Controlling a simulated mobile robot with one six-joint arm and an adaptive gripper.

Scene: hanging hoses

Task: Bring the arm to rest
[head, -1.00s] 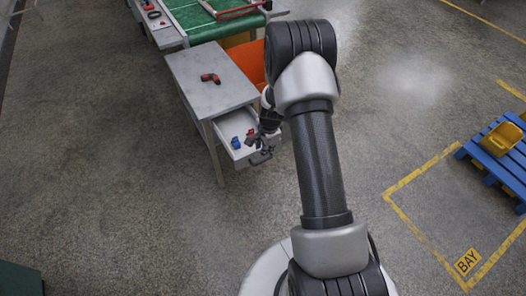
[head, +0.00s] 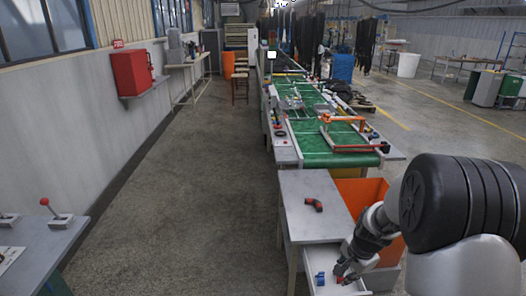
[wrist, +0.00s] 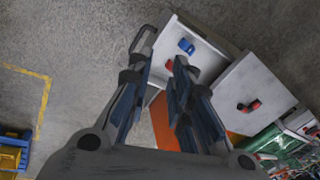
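My gripper (head: 345,268) hangs over the open drawer of a small grey table at the lower right of the head view. In the wrist view its two dark fingers (wrist: 160,85) are apart with nothing between them. The drawer (wrist: 212,58) holds a blue piece (wrist: 186,46) and a red piece (wrist: 168,64), both apart from the fingers in that view. My arm partly hides the drawer's right side in the head view.
The grey tabletop (head: 305,222) bears a red and black fitting (head: 314,204). An orange bin (head: 362,197) stands beside it. A green conveyor (head: 335,160) runs back behind. Bare floor (head: 190,200) lies left. A blue pallet (wrist: 12,145) shows in the wrist view.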

